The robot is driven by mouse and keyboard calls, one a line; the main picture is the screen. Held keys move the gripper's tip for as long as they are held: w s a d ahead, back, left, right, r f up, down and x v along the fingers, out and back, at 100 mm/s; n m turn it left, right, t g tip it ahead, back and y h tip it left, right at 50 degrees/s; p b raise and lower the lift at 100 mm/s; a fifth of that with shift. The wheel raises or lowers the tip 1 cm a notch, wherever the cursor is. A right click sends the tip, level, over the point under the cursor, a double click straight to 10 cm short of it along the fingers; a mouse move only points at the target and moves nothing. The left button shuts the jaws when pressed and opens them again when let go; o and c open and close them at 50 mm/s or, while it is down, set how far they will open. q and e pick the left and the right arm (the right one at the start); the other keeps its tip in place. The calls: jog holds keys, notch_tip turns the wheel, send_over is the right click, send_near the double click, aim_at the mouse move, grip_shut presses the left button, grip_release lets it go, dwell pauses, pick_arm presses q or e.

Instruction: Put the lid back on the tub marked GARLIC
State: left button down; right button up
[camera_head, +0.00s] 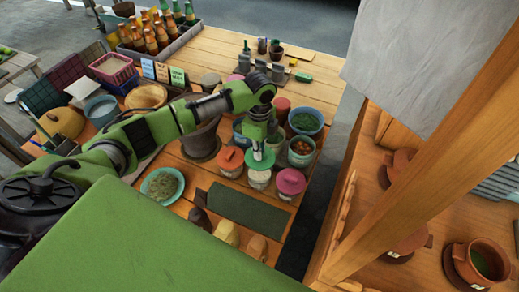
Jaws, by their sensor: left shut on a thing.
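My left gripper (261,150) reaches down from above among several lidded tubs. It is shut on a teal-green lid (262,164), which sits just over a pale tub (259,180). I cannot tell whether the lid touches the rim. An orange-lidded tub (231,160) is to its left and a pink-lidded tub (290,184) to its right. An open tub with reddish-brown contents (301,149) is behind right. The markings are too small to read, so I cannot tell which tub says GARLIC. My right gripper is not in view.
A dark mortar (201,146) stands left of the tubs, partly behind my arm. A plate of greens (162,186) and a dark green mat (245,213) lie in front. A wooden post (430,150) rises at right. A bottle crate (165,40) stands at back left.

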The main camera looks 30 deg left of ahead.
pick_arm(q)
notch_tip(320, 180, down, 3)
jog(key=b, duration=0.3)
jog(key=shift+f, duration=0.1)
jog(key=shift+f+b, duration=0.35)
jog(key=shift+b, duration=0.15)
jog(key=shift+f, duration=0.85)
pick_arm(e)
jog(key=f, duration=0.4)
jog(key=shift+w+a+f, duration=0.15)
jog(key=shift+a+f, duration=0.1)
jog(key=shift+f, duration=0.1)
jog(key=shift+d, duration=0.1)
pick_arm(q)
jog(key=shift+a+p, duration=0.1)
jog(key=shift+p, duration=0.2)
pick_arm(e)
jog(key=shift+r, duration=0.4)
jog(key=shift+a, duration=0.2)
pick_arm(q)
jog(key=shift+p, duration=0.3)
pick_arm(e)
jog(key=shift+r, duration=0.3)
